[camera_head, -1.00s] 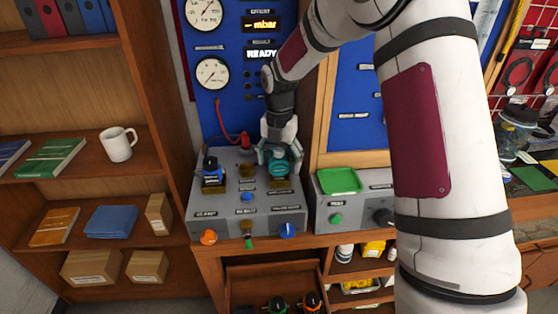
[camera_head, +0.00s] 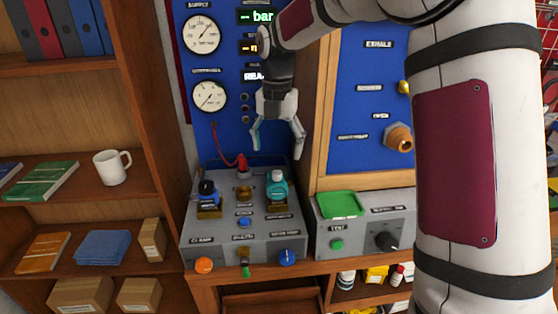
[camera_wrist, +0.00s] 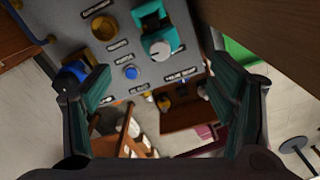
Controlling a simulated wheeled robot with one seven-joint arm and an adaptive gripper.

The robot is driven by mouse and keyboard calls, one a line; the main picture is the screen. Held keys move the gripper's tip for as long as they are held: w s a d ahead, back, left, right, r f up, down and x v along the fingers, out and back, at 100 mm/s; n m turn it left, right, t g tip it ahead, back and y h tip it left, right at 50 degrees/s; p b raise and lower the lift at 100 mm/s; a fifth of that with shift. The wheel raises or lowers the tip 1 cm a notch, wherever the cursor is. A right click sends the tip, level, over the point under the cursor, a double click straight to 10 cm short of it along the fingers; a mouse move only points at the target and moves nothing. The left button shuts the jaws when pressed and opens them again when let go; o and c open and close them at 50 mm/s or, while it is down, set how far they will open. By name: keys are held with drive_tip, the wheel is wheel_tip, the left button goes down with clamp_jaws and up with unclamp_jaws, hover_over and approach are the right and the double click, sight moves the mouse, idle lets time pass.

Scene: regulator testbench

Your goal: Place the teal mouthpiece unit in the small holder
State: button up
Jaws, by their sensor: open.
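The teal mouthpiece unit (camera_head: 277,186) stands upright in a small brass-coloured holder (camera_head: 278,208) at the right of the grey test console (camera_head: 240,253). It has a pale round knob on top, and it also shows in the wrist view (camera_wrist: 154,28). My gripper (camera_head: 276,148) is open and empty above the console, with the unit below it and apart from its fingers. In the wrist view the two teal-padded fingers are spread wide.
A blue-topped unit (camera_head: 207,193) stands in another holder at the console's left. An empty brass socket (camera_head: 243,191) lies between them, with a red plug (camera_head: 241,162) behind. A green tray (camera_head: 340,204) sits on the right-hand box. A blue gauge panel rises behind.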

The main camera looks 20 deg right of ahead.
drive_tip(key=s+r+m+t+h, duration=0.1)
drive_tip(key=s+r+m, duration=0.4)
drive_tip(key=s+m, duration=0.2)
drive_tip(key=s+r+m+t, duration=0.1)
drive_tip(key=s+r+m, duration=0.3)
drive_tip(key=s+m, duration=0.3)
drive_tip(key=s+f+m+t+y, duration=0.1)
drive_tip(key=s+f+m+t, duration=0.1)
drive_tip(key=s+m, duration=1.3)
drive_tip(key=shift+s+t, duration=0.6)
drive_tip(key=shift+s, duration=0.45)
